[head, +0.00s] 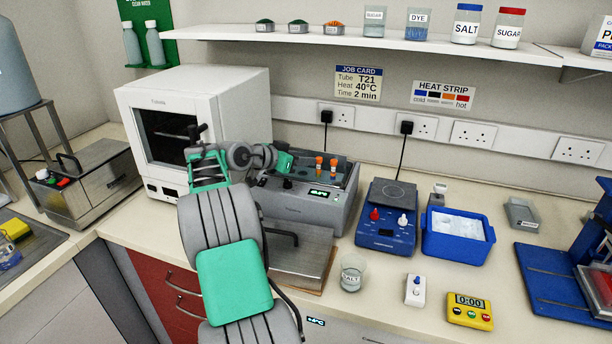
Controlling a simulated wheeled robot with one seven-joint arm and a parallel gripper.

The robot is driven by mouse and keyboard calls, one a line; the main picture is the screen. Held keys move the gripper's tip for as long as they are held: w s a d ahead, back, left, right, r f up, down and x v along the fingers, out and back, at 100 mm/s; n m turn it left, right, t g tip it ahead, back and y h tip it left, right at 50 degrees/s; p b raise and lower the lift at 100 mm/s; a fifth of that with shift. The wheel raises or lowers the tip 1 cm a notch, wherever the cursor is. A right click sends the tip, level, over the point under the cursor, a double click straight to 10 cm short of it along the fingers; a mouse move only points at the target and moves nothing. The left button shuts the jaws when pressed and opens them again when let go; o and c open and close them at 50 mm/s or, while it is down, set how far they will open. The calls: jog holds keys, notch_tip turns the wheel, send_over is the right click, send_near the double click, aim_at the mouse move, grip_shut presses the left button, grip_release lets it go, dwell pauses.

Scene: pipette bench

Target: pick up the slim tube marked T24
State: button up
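A white oven-like box (187,125) stands close behind my arm. A shelf (400,43) overhangs the back.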

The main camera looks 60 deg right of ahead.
aim_at(318, 158)
jog(key=p+x, duration=0.2)
jog(key=x, duration=0.5)
jog(key=shift+s+d+r, duration=0.1)
jog(key=shift+d+r, duration=0.05)
jog(key=shift+c, duration=0.3)
grip_shut()
